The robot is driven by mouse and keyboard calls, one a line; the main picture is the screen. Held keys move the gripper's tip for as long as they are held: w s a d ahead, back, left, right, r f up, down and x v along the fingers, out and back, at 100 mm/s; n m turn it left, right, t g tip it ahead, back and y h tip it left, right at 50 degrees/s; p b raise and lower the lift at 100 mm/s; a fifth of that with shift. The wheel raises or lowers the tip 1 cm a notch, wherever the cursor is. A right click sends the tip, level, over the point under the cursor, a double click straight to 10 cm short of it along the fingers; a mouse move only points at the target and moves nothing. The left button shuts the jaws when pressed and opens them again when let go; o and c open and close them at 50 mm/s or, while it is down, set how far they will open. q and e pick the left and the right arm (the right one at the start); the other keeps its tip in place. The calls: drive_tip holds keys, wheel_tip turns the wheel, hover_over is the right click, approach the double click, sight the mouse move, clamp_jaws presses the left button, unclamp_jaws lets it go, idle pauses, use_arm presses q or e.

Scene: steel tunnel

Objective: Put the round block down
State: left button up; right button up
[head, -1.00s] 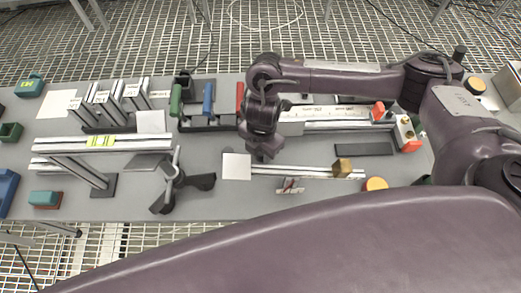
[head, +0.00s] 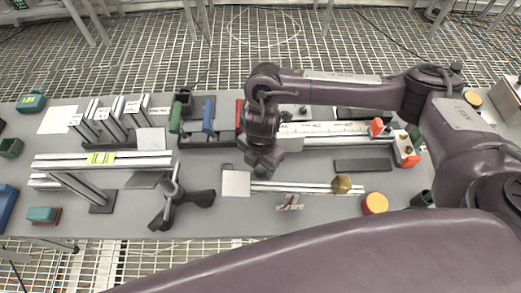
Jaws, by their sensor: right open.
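My right gripper (head: 264,168) points down over the middle of the table, by the left end of a low silver rail and a white square plate (head: 236,184). Its jaws are small and partly hidden by the wrist; no block shows in them. An orange-topped round block (head: 375,203) rests on the grey table near its front edge, right of the gripper and apart from it. A brass-coloured block (head: 342,184) sits at the right end of the rail. I cannot tell which of these is the round block meant. My left gripper is not in view.
A black three-armed stand (head: 181,204) and a silver beam with a yellow-green level (head: 101,158) stand left. A dark flat pad (head: 363,165) lies right.

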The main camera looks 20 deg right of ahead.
sight(261, 167)
wheel_tip(261, 167, up, 10)
drive_tip(key=p, duration=0.2)
drive_tip(key=shift+d, duration=0.15)
idle(0.4)
